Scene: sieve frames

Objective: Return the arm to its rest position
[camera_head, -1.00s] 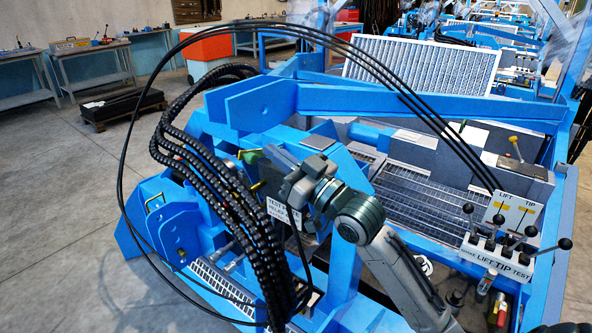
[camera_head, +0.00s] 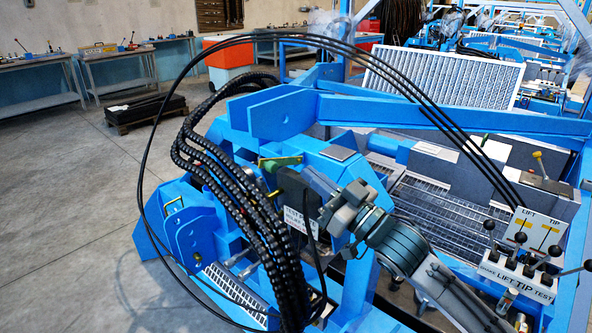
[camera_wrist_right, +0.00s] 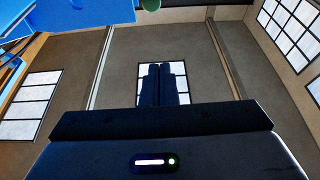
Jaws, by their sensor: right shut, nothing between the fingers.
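My right arm comes in from the lower right in the head view, its grey wrist bent over the blue machine (camera_head: 362,283). My right gripper (camera_head: 336,208) is in front of the machine's dark block with a white TEST label (camera_head: 297,221); I cannot tell whether it touches anything there. In the right wrist view the two dark fingers (camera_wrist_right: 163,84) are together, with nothing held between them. My left gripper is not in view.
Black hoses (camera_head: 232,180) loop over the machine to the left of my gripper. The lever panel (camera_head: 522,262), marked LIFT and TIP, stands at right. A metal grating (camera_head: 440,195) lies behind my arm. Workbenches (camera_head: 115,72) line the back left, and open floor (camera_head: 70,190) lies at left.

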